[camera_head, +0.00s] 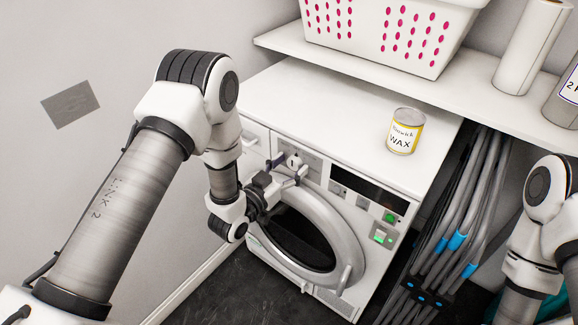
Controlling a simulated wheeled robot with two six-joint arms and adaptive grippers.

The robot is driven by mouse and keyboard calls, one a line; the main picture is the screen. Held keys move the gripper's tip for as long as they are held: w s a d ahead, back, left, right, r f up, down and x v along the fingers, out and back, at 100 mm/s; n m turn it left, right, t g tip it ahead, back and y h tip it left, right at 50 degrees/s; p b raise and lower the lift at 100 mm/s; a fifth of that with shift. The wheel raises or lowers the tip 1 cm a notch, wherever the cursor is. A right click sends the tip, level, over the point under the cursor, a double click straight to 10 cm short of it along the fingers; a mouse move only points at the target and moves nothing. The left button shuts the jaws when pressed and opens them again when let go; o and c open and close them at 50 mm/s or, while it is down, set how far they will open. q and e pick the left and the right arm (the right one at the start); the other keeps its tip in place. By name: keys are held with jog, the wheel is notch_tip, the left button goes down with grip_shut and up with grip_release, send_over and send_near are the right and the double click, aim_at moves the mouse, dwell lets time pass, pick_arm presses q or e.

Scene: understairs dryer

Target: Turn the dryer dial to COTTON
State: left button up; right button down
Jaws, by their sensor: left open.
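The white dryer (388,242) stands against the wall with its round dark door (300,240) facing me. The dial (293,160) is on the upper left of its front panel. My left gripper (290,172) is at the dial with its fingers open, close around or beside it; I cannot tell whether they touch it. The dial's labels, including COTTON, are too small to read and partly hidden by the gripper. My right arm shows at the right edge, but its gripper is out of view.
A wax tin (405,131) stands on the dryer top. Above, a shelf (360,65) holds a white basket (390,35) with pink holes and a paper roll (530,45). Grey hoses (460,215) with blue bands stand right of the dryer.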

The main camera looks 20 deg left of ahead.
pick_arm(q)
jog(key=c, duration=1.1)
jog(key=shift+m, duration=0.3)
jog(key=m+b, duration=0.1)
jog(key=m, duration=0.3)
jog(key=shift+d+f, duration=0.1)
jog(key=m+b, duration=0.1)
jog(key=m, duration=0.3)
jog(key=shift+s, duration=0.1)
jog(key=o, duration=1.1)
